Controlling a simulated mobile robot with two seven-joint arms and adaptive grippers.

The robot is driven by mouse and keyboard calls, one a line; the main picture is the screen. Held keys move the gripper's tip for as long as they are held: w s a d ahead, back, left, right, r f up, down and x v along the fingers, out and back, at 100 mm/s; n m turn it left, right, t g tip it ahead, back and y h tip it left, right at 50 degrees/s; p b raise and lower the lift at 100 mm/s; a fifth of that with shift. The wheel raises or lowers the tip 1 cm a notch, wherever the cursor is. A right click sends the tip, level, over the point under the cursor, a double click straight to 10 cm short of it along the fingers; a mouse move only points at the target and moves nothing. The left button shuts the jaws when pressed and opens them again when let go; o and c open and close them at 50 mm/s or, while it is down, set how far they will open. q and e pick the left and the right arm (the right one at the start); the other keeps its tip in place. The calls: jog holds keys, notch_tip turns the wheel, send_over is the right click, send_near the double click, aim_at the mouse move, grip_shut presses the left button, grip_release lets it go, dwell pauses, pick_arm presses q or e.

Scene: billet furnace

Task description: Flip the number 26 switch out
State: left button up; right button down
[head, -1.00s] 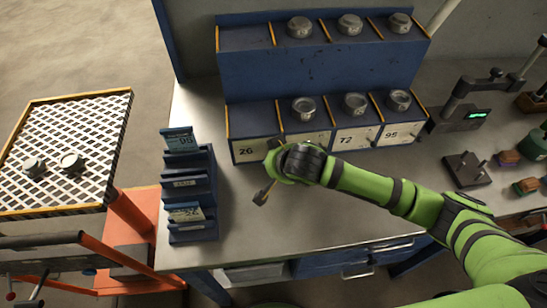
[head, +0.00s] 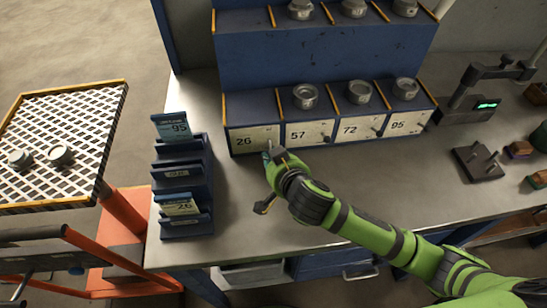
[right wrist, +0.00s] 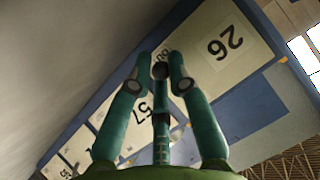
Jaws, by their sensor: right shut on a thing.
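The number 26 plate (head: 250,140) is the leftmost label on the front of the blue lower rack; it also shows at upper right in the right wrist view (right wrist: 222,48). My right gripper (head: 269,152) reaches the right side of this plate from below. In the right wrist view its fingers (right wrist: 160,72) are closed together at the plate's edge, shut on the number 26 switch. The switch is mostly hidden by the fingers, so its position cannot be told. My left gripper is not in view.
Plates 57 (head: 300,135), 72 (head: 350,130) and 95 (head: 398,124) continue rightward, with small levers and metal cups above. A blue card holder (head: 187,190) stands left. A perforated tray (head: 70,115) holds two metal parts.

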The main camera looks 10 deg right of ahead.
jog(key=shift+a, duration=0.1)
jog(key=c, duration=1.2)
grip_release()
jog(key=v, duration=0.7)
jog(key=shift+s, duration=0.25)
